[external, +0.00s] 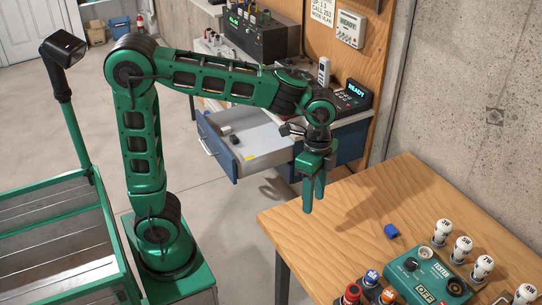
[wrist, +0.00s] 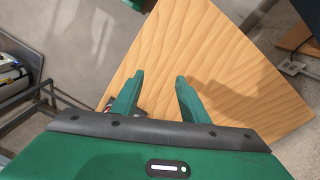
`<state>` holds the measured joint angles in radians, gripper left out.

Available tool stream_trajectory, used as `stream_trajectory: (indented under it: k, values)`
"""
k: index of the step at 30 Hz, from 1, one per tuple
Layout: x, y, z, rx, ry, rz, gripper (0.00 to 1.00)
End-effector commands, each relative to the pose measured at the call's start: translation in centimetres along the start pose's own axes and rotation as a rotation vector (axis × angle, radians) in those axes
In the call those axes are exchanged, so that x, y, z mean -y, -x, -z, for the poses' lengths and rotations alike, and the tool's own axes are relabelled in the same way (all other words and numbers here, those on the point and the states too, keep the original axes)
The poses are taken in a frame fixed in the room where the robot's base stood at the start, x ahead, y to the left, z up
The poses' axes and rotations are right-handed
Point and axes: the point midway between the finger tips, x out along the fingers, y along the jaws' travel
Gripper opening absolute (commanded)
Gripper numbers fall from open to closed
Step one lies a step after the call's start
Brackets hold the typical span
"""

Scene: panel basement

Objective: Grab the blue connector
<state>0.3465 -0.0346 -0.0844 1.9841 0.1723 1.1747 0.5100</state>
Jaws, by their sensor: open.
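In the wrist view, my gripper's two green fingers (wrist: 160,77) stand apart over the bench top. I cannot make out the connector in the wrist view; only small dark and reddish bits show by the left finger.
The green tester box (external: 428,272) sits on the bench, with several white-topped knobs (external: 442,231) to its right. A red-topped piece (external: 351,293) stands at its left. The bench's left part is clear. An open drawer (external: 240,150) lies behind my arm.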

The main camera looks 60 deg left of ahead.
Motion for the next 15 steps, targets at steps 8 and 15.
stream_trajectory:
  k: [8, 15]
  values:
    - [7.7, 0.0, 9.0, 0.009, -0.267, 0.004, 0.41]
    - [12.9, -1.7, 15.7, 0.035, -0.49, 0.024, 0.41]
